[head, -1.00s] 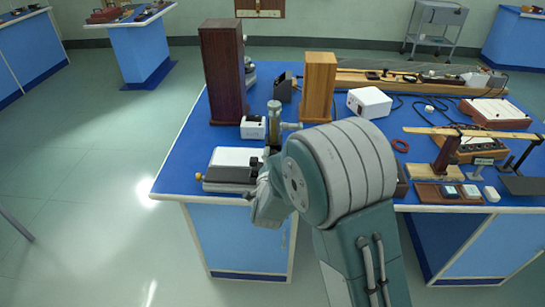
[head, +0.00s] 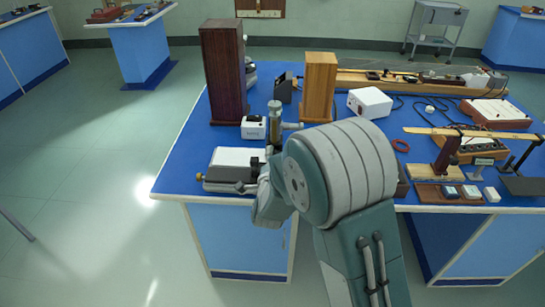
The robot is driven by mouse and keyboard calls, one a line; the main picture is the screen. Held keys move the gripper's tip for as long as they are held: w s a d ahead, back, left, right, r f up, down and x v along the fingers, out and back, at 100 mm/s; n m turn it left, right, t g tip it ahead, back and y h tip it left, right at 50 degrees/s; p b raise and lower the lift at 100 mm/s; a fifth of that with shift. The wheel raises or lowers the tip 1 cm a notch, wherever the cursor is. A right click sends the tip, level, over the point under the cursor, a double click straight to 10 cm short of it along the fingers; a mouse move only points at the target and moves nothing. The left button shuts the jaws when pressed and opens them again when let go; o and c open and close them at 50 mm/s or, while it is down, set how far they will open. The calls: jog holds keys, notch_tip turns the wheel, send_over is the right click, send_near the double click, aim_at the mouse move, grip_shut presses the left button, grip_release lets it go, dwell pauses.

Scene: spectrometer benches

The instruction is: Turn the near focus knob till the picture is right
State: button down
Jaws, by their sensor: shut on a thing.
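The upright brass and grey microscope (head: 275,118) stands near the front left of the blue bench. Its base unit has a white plate (head: 236,157), a black front bar (head: 226,174) and a small brass knob (head: 199,177) at the left end. My gripper (head: 254,187) is at the near side of this instrument, in front of the right end of the black bar. It is shut on the near focus knob, which my wrist and fingers mostly hide. I cannot make out the fingertips clearly. The picture through the eyepiece does not show.
A small white box (head: 253,127) sits left of the microscope tube. A dark wooden cabinet (head: 223,75) and a lighter wooden block (head: 319,87) stand behind. A white power box (head: 369,103) and cables lie to the right.

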jog(key=shift+d, duration=0.1)
jog(key=shift+c, duration=1.3)
grip_release()
jog(key=s, duration=1.1)
jog(key=shift+s+a, duration=0.25)
jog(key=shift+s, duration=0.15)
